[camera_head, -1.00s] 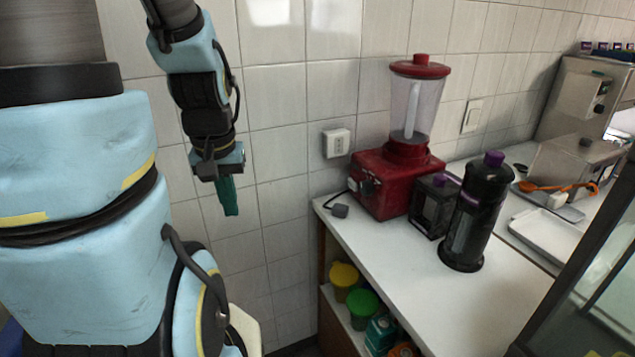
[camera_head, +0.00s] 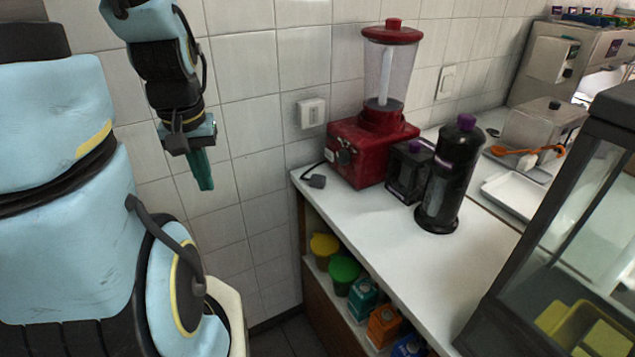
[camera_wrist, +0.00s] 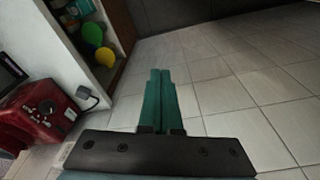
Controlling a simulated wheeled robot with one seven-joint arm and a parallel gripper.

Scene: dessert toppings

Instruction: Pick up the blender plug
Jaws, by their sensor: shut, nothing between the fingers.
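The blender plug (camera_head: 317,181) is a small dark block lying near the left end of the white counter, its black cord running back to the red blender (camera_head: 372,150). In the wrist view the plug (camera_wrist: 84,93) lies beside the blender base (camera_wrist: 38,113), left of my fingers. My gripper (camera_head: 204,186) has green fingers pointing down, left of the counter and apart from the plug. In the wrist view my gripper (camera_wrist: 161,75) has its fingers together with nothing between them.
A white wall socket (camera_head: 311,113) is above the plug. A black grinder (camera_head: 409,172) and a tall black bottle (camera_head: 448,180) stand right of the blender. Tubs, including a green one (camera_head: 344,270), fill the shelf below. A glass display case (camera_head: 560,210) stands at the right.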

